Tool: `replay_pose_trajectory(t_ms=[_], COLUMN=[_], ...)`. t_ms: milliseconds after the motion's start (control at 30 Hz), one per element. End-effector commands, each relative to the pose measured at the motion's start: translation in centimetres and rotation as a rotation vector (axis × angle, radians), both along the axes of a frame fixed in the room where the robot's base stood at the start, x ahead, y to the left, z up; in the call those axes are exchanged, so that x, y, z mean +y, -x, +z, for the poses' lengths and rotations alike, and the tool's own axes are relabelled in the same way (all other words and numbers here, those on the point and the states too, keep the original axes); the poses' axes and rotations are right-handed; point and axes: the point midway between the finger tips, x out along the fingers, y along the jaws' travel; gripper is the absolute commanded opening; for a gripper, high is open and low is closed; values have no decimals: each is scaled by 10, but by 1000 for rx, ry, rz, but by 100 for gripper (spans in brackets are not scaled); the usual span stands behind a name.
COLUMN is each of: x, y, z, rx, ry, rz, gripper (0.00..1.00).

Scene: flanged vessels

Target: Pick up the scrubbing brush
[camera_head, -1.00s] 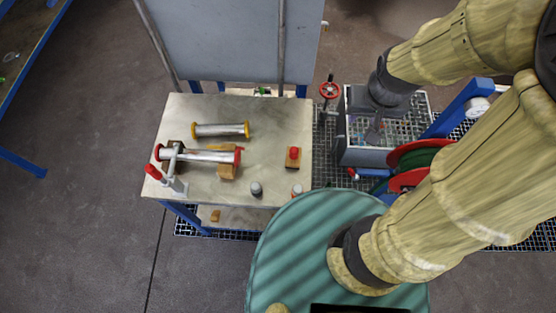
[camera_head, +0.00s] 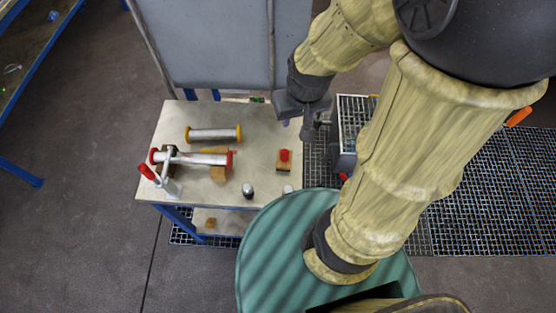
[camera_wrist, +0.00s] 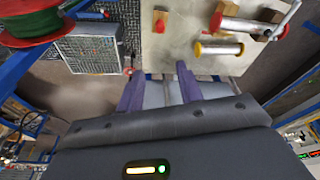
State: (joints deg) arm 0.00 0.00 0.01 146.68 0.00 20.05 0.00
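I cannot make out a scrubbing brush in either current view. My gripper (camera_head: 308,130) hangs over the right edge of the metal worktable (camera_head: 180,112) in the head view, partly behind my own arm. In the wrist view my gripper (camera_wrist: 158,76) shows two dark purple fingers spread apart with nothing between them. The grey crate (camera_head: 349,112) stands just right of my gripper, partly hidden by my arm. In the wrist view the crate (camera_wrist: 92,52) lies left of the fingers, and no brush can be told inside it.
A yellow-flanged cylinder (camera_head: 213,134) and a red-flanged cylinder (camera_head: 192,158) on wooden blocks sit on the table. A red-handled clamp (camera_head: 148,172), a red button block (camera_head: 284,158) and a small grey cylinder (camera_head: 248,190) are there too. A green hose reel (camera_wrist: 32,22) stands beside the crate.

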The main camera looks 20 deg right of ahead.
Motion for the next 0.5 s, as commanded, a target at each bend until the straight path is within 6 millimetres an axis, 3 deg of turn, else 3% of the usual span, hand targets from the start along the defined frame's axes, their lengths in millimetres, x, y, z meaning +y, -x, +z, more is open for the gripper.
replay_pose_trajectory(t_ms=[233, 333, 500], x=[0, 0, 1], y=[0, -1, -14], z=[0, -2, -24], rx=[0, 2, 34], ry=[0, 1, 14], rz=[0, 3, 55], gripper=[36, 54, 54])
